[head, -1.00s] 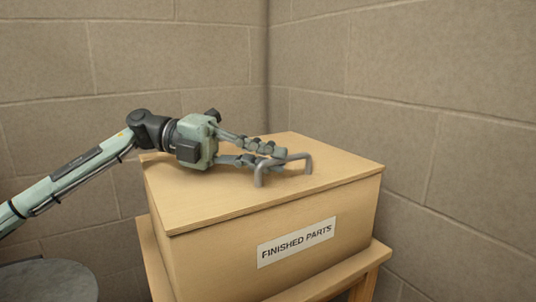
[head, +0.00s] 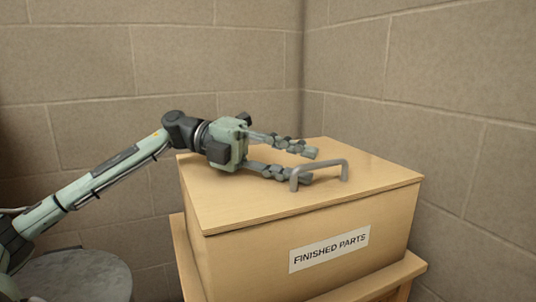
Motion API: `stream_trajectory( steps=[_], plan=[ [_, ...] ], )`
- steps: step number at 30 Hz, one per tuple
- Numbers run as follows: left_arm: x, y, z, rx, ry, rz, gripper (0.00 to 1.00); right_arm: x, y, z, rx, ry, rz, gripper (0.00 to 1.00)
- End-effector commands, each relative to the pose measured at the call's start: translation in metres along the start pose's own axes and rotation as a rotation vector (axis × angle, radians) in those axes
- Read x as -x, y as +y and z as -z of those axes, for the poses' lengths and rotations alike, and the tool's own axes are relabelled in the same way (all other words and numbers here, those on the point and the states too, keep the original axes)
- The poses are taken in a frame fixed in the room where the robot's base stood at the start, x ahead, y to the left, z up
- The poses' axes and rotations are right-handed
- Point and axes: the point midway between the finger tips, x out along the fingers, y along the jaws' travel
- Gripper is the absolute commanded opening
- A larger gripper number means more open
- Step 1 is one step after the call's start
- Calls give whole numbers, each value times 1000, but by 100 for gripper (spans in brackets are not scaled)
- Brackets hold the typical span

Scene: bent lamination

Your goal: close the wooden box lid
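The wooden box (head: 250,266) carries a label reading "FINISHED PARTS" on its front. Its wooden lid (head: 240,205) lies flat on top and looks shut, with a thin dark line between lid and box. A grey bar handle (head: 322,167) stands on the lid. My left gripper (head: 311,166) is just above the lid, at the left and back of the handle, with its two fingers spread and nothing between them. One fingertip overlaps the handle's near post in the picture; I cannot tell whether they touch. My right gripper is not in view.
The box stands on a wooden table (head: 414,268) whose edge shows at the front and right. Block walls meet in a corner close behind it. A round dark grey surface (head: 75,277) is at the lower left.

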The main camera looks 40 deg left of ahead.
Motion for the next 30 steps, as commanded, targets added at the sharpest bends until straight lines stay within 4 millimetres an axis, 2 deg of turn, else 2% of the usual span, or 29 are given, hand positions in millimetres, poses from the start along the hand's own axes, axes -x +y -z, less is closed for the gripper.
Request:
stream_trajectory(
  steps=[9,15,21,30],
  plan=[
    [67,1,-1,1,-4,0,31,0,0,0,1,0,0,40],
    [97,1,0,1,-2,-1,31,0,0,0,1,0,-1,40],
    [107,1,1,1,0,-2,31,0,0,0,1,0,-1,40],
    [107,1,1,1,0,-1,31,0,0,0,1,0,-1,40]
  ],
)
